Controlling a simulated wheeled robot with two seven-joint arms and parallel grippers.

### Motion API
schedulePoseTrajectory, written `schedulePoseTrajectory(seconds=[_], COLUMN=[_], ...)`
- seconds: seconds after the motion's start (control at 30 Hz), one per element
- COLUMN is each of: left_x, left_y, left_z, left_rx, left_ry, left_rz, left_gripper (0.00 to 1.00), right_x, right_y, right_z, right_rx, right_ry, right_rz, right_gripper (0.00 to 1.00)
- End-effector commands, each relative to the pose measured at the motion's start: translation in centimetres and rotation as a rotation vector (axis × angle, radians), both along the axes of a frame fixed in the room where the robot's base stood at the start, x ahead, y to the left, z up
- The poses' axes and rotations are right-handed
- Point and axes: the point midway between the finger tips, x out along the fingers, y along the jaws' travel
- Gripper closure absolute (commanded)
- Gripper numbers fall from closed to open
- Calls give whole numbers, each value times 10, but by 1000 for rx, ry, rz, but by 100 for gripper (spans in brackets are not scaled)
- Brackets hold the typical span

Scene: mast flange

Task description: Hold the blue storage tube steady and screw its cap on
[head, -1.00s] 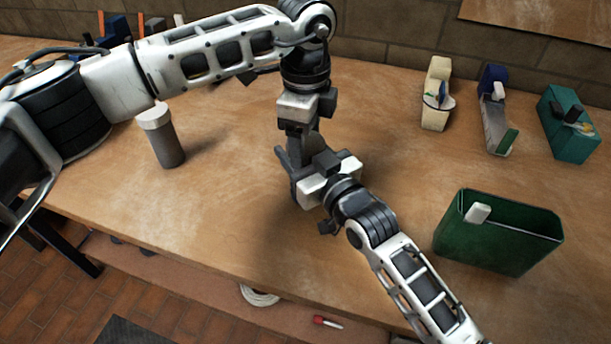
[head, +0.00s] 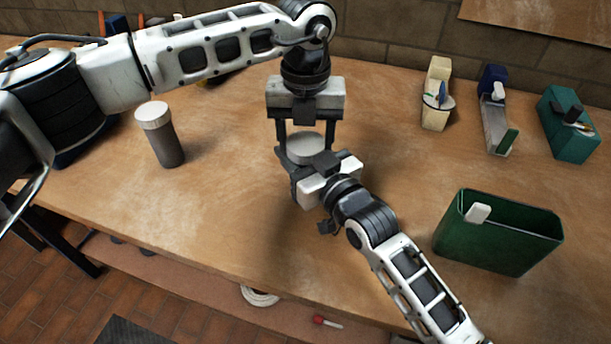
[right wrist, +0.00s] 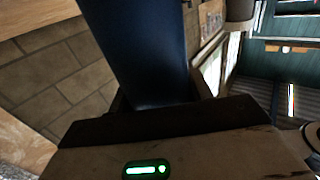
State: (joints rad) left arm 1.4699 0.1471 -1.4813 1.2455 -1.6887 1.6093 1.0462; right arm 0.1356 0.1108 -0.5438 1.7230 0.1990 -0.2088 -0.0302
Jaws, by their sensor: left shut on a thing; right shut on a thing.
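The pale grey cap (head: 306,149) sits between the two fingers of my left gripper (head: 305,143), which points down and is shut on it. My right gripper (head: 304,172) is just below, reaching in from the lower right. In the right wrist view it is shut on the blue storage tube (right wrist: 140,50), which rises between its fingers. In the head view the tube is hidden by my grippers and the cap. The cap is right at the tube's place, but whether its thread is engaged cannot be told.
A grey tube with a white cap (head: 165,143) stands left on the wooden bench (head: 220,215). A green bin (head: 498,240) is at the right. Cream (head: 437,95), blue-and-grey (head: 495,110) and teal (head: 567,125) items stand at the back right.

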Motion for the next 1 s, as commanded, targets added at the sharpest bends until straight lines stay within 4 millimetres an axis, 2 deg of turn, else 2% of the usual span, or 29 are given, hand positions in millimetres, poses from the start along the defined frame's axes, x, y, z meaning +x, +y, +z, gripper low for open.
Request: schedulePoseTrajectory(seconds=[0.13,0.4,0.43,0.5,0.8,1.0], left_x=[0,0,0,0,-1,-1], left_y=[0,0,0,0,-2,-4], left_z=[0,0,0,0,2,25], left_rx=[-1,-1,-1,-1,-5,-8], left_ry=[0,0,0,0,0,-3], left_rz=[-109,-118,-117,-117,-119,-122], left_gripper=[69,69,39,20,20,20], right_x=[0,0,0,0,-1,-1], right_y=[0,0,0,0,1,1], right_z=[-1,-1,-1,-1,-1,-2], right_rx=[-2,-2,-2,-2,-2,-2], right_ry=[3,3,3,3,3,6], right_rz=[0,1,1,1,2,2], right_gripper=[100,100,100,100,100,100])
